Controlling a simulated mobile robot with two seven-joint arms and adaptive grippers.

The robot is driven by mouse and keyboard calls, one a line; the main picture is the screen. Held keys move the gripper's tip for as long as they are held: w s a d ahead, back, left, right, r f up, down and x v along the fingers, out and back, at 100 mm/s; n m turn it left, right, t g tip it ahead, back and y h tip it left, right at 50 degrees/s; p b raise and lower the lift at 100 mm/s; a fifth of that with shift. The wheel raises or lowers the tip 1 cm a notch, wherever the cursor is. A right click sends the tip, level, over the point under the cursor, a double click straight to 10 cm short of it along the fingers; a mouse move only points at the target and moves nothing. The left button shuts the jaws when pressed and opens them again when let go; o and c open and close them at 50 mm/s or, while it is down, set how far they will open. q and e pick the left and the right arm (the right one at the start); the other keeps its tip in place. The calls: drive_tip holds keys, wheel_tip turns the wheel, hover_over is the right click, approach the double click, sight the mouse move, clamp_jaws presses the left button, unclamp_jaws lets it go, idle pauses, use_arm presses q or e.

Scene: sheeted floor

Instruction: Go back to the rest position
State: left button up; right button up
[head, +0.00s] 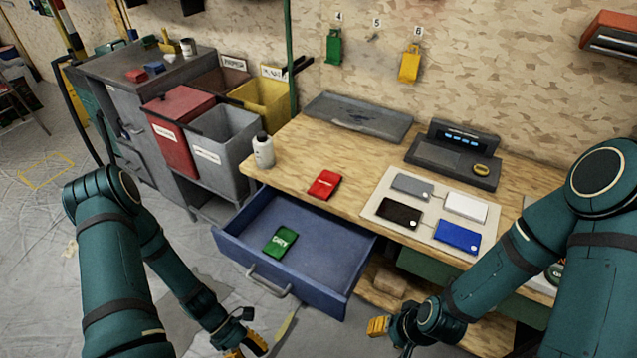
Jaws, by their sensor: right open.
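My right gripper (391,338) is at the bottom centre-right, in front of the workbench and below its top. It is open, with a yellow fingertip showing and nothing seen between its fingers. My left gripper (248,344) is low at the bottom edge, left of centre, in front of the open blue drawer (330,247). Its fingers are partly cut off by the frame, so its opening cannot be told. Both arms hang apart from the bench items. A green packet (281,241) lies in the drawer.
The drawer juts toward me between the arms. Bins (222,150) stand left. Sheeted floor (40,250) is open at left.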

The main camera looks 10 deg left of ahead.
use_arm(q)
drive_tip(key=w+d+r+m+t+y, duration=0.5)
drive_tip(key=d+m, duration=0.5)
drive_tip(key=m, duration=0.7)
drive_tip(key=w+r+t, duration=0.1)
drive_tip(key=w+r, duration=0.1)
drive_tip(key=w, duration=0.1)
drive_tip(key=shift+w+r+t+y, duration=0.3)
drive_tip(key=shift+w+r+y, duration=0.05)
drive_tip(key=shift+r+y, duration=0.05)
